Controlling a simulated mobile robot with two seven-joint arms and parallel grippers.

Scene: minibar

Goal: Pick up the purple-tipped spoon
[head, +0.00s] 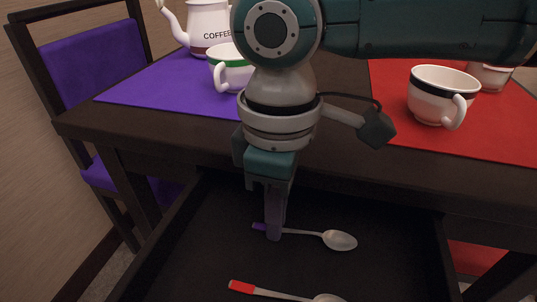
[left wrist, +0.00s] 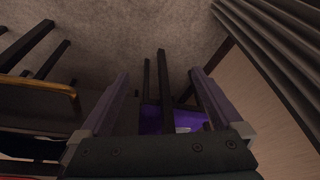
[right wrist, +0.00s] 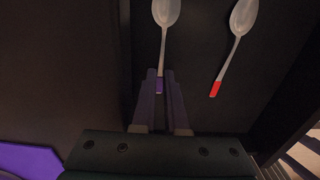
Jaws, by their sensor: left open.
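The purple-tipped spoon (head: 340,240) is at the open drawer, its bowl to the right and its purple tip to the left in the head view. My right gripper (head: 275,236) points down over its handle. In the right wrist view the fingers (right wrist: 160,74) are close together on both sides of the spoon's purple end (right wrist: 159,86), shut on it. I cannot tell whether the spoon is clear of the drawer floor. My left gripper (left wrist: 158,74) is open and empty, away from the drawer, and does not show in the head view.
A red-tipped spoon (head: 241,287) lies nearer the front of the black drawer (head: 400,262). On the table above are a coffee pot (head: 209,22), a green-rimmed cup (head: 229,75) on a purple mat (head: 150,88), and a black-rimmed cup (head: 438,97) on a red mat (head: 490,135). A purple chair (head: 95,50) stands left.

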